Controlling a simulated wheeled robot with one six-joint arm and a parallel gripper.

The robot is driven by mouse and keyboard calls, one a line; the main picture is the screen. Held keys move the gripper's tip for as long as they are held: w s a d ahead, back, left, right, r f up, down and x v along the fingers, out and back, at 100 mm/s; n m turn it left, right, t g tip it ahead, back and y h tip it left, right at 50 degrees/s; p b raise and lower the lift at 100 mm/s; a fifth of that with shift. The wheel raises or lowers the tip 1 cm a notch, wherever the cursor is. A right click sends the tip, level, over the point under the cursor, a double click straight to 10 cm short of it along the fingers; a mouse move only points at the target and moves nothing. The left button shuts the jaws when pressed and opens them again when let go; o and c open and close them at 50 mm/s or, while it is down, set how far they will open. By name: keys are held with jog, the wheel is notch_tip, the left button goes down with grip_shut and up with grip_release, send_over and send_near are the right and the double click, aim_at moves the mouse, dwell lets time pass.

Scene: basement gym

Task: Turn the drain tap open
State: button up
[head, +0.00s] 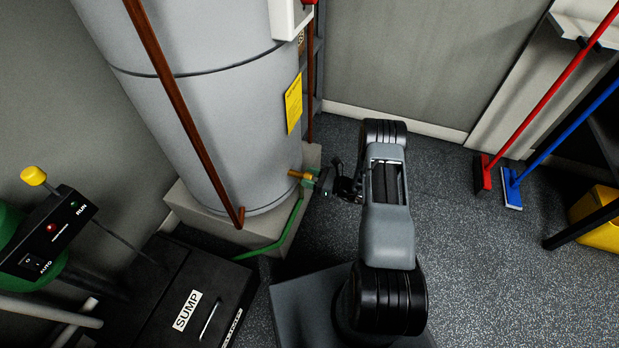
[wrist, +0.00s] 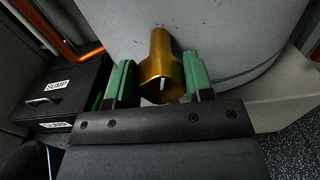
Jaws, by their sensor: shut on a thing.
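The brass drain tap (head: 296,174) sticks out low from the side of the grey tank (head: 240,125), just above its plinth. In the wrist view the tap (wrist: 159,66) is a gold stem with a round end. A short white mark on that end stands nearly upright in the picture. My gripper (head: 319,179) is at the tap, reaching in from the right. In the wrist view the green fingers of my gripper (wrist: 161,84) stand on both sides of the tap, shut on it. The lower part of the tap is hidden by the gripper body.
A green hose (head: 285,232) runs from below the tap along the plinth. The black sump box (head: 190,290) lies at the lower left beside a control box (head: 50,235). A red broom (head: 484,172) and a blue broom (head: 512,188) lean at the right. Open floor lies between.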

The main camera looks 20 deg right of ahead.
jog(key=m, duration=0.6)
jog(key=shift+w+d, duration=0.1)
jog(key=m, duration=0.6)
jog(key=shift+f, duration=0.15)
jog(key=shift+m, duration=0.3)
jog(key=o, duration=0.9)
jog(key=p+v, duration=0.3)
jog(key=v, duration=1)
jog(key=shift+s+d, duration=0.25)
jog(key=shift+d, duration=0.1)
